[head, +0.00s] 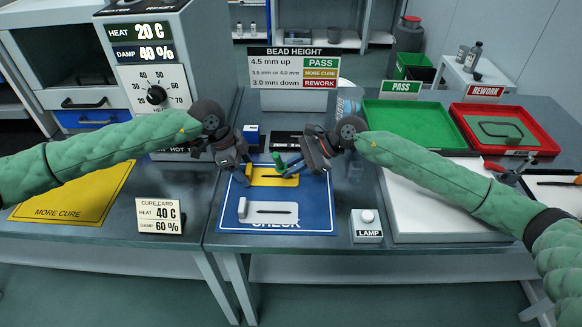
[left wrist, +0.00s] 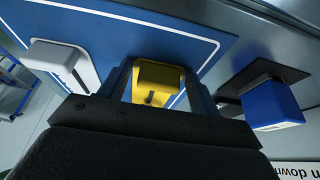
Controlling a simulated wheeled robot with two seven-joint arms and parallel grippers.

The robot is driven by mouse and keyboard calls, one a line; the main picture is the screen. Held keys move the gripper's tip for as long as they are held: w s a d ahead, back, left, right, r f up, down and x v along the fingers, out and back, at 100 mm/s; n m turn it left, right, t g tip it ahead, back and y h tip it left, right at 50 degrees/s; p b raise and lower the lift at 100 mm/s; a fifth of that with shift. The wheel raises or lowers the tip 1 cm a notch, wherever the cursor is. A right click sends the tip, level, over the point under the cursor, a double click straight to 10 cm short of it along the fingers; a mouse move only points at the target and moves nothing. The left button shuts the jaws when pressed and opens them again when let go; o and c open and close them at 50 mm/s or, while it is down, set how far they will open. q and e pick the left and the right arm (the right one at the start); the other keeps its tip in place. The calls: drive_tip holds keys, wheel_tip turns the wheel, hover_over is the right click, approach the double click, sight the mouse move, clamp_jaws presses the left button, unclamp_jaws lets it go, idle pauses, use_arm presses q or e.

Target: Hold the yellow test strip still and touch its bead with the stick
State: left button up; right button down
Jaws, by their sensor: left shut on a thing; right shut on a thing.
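The yellow test strip (head: 285,181) lies on the upper part of the blue CHECK mat (head: 310,217). My left gripper (head: 241,177) is shut on the strip's left end. In the left wrist view the strip's yellow end block (left wrist: 158,80) sits between the two fingers, with a small dark mark on it. My right gripper (head: 305,170) is shut on the stick (head: 278,162), which has a green end and slants over the strip. Whether the stick touches the bead is too small to tell, and the bead is hard to make out.
A white strip (head: 285,207) with a dark line lies lower on the mat. A blue block (head: 251,133) stands behind. The LAMP box (head: 366,226) and a white board (head: 420,215) are to the right, with green PASS (head: 400,108) and red REWORK (head: 468,112) trays behind.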

drive_tip(key=shift+f, duration=0.65)
idle(1.8)
drive_tip(key=shift+r, duration=0.1)
drive_tip(key=shift+r, duration=3.55)
drive_tip(key=shift+f, duration=0.1)
drive_tip(key=shift+f, duration=2.9)
drive_tip(key=shift+f, duration=0.4)
drive_tip(key=shift+s+f, duration=0.1)
drive_tip(key=shift+f, duration=0.25)
